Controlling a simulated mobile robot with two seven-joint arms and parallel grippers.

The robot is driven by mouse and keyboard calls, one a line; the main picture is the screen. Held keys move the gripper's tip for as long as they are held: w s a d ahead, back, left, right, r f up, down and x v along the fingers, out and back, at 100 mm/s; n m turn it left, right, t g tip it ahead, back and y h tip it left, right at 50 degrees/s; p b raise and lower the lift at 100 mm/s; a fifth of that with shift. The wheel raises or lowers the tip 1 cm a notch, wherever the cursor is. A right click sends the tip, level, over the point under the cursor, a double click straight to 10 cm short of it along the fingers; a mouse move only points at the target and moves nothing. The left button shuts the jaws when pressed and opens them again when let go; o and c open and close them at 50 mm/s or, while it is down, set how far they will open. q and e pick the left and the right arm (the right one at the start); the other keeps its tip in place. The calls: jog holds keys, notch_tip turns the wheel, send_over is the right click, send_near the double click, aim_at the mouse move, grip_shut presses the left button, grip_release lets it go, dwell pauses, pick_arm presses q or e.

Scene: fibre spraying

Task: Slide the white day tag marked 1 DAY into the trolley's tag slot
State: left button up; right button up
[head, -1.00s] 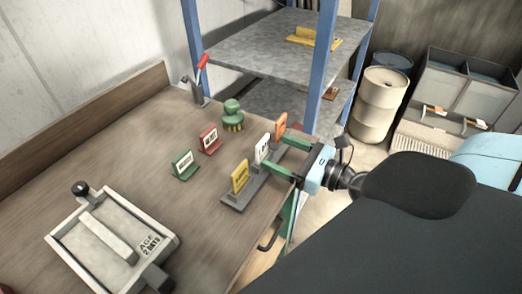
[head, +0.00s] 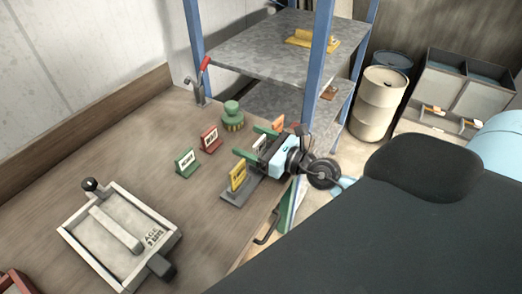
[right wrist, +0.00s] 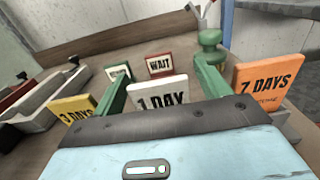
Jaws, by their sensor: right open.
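The white tag marked 1 DAY (right wrist: 160,92) stands upright in the grey tag rack (head: 232,198), between the yellow and orange tags. In the head view the white tag (head: 259,141) is partly hidden by my right gripper. My right gripper (head: 252,142) is open, its two green fingers reaching over the rack. In the right wrist view one finger of the right gripper (right wrist: 162,88) is on each side of the white tag, with a visible gap to each. The lower part of the tag is hidden by the gripper body. My left gripper is not in view. I cannot make out the trolley's tag slot.
The yellow 3 DAYS tag (head: 237,176) and orange 7 DAYS tag (right wrist: 262,82) flank the white one closely. Green (head: 186,162) and red WAIT (head: 209,139) signs, a green-knobbed brush (head: 232,117) and a framed tray (head: 120,235) stand on the bench. A metal shelf (head: 268,55) is behind.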

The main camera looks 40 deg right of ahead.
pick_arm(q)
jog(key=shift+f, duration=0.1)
pick_arm(e)
jog(key=c, duration=1)
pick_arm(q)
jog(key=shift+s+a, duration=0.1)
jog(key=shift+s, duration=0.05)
pick_arm(e)
jog(key=shift+c, duration=0.2)
